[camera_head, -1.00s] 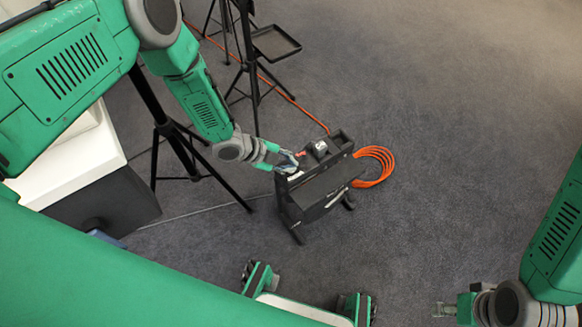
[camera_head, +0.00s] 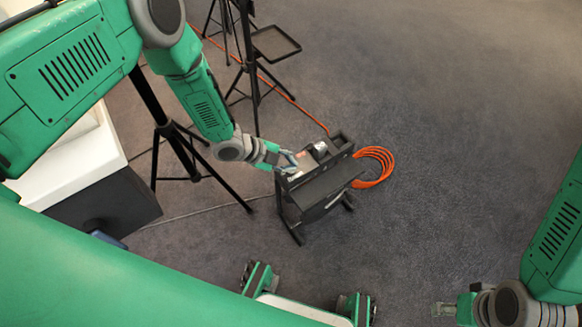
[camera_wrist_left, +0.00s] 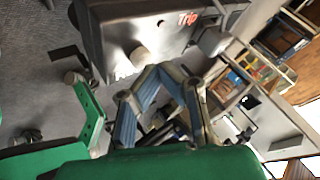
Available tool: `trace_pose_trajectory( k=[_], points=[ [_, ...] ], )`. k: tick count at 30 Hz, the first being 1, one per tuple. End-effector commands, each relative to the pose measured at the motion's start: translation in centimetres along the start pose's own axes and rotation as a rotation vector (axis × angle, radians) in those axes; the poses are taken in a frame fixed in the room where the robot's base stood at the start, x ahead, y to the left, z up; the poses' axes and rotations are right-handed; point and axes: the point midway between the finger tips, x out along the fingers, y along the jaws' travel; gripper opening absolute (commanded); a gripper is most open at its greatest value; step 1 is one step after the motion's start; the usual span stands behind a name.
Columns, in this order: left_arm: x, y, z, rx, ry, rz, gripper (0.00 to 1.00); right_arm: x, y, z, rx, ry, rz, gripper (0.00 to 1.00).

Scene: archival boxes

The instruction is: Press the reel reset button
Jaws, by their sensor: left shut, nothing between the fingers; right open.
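The black reel unit (camera_head: 322,188) stands on the carpet in the head view, with an orange cable coil (camera_head: 375,167) at its right. My left gripper (camera_head: 289,160) is at the unit's upper left end and looks shut and empty. In the left wrist view, its blue-grey fingers (camera_wrist_left: 160,72) come together just below a grey panel (camera_wrist_left: 115,30). I cannot tell which part is the reset button, or whether the fingertips touch the panel. My right gripper (camera_head: 444,309) is open, far from the unit.
Black tripod stands (camera_head: 172,130) are left of and behind the unit, one with a small tray (camera_head: 275,42). An orange cable (camera_head: 290,97) runs across the floor to the unit. A white and black box (camera_head: 105,205) is at the left. The carpet at the right is clear.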

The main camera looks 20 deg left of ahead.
Motion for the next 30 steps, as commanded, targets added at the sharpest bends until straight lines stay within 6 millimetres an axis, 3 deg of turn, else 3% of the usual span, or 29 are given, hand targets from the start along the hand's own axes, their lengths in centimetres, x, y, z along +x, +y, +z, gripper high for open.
trace_pose_trajectory(
  k=[19,30],
  points=[
    [-4.1,-3.0,-3.0,0.000,0.000,-0.001,0.00,-4.8,0.0,-0.3,0.000,0.000,0.000,0.46],
    [-4.2,-3.0,-3.0,0.000,0.000,0.000,0.00,-4.8,0.0,-0.2,0.000,0.000,0.000,0.46]
  ],
)
